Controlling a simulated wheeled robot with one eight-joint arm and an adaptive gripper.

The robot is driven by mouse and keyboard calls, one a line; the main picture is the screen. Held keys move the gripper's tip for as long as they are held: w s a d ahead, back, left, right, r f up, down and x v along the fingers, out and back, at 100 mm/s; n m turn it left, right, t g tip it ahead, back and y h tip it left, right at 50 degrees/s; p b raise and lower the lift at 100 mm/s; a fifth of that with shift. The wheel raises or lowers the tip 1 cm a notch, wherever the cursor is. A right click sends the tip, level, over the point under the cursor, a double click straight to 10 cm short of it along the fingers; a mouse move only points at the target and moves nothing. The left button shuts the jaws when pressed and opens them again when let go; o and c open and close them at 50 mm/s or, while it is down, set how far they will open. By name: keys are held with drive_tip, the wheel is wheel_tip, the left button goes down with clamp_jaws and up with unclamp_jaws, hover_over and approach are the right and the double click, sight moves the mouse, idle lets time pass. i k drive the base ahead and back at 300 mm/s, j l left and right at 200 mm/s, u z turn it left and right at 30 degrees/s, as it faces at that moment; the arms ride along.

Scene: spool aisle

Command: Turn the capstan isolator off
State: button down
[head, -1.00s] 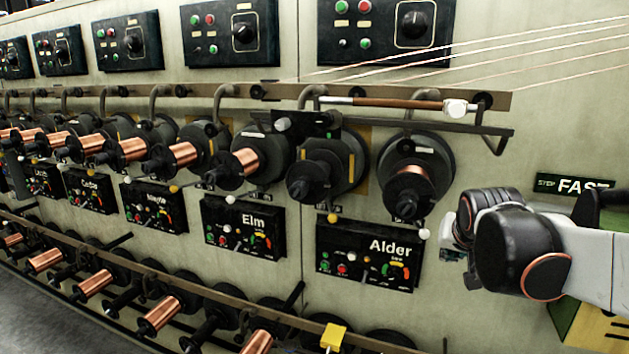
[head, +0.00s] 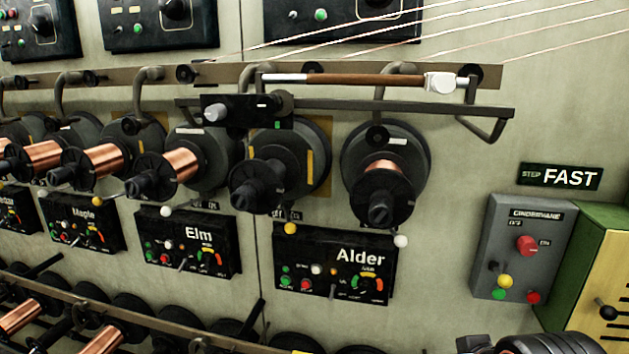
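No label reading "capstan isolator" is legible, so I cannot tell which control it is. A grey box (head: 484,247) on the right wall, labelled something like "Cinderhane", carries a red rotary knob (head: 527,245), a small black lever, a yellow ball knob (head: 505,281), and green and red buttons below. Dark panels along the top have black rotary switches; one such switch (head: 174,9) is partly cut off by the top edge. Only a dark rounded piece of my arm shows at the bottom right edge, below the grey box. My gripper's fingers are out of view.
Black control boxes labelled Alder (head: 333,266) and Elm (head: 187,244) hang under a row of spools. A rail with a brown-handled rod (head: 365,80) projects above them. Thin wires cross the top right. A green cabinet (head: 590,240) stands at the far right.

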sight(525, 245)
drive_tip(key=z, duration=1.05)
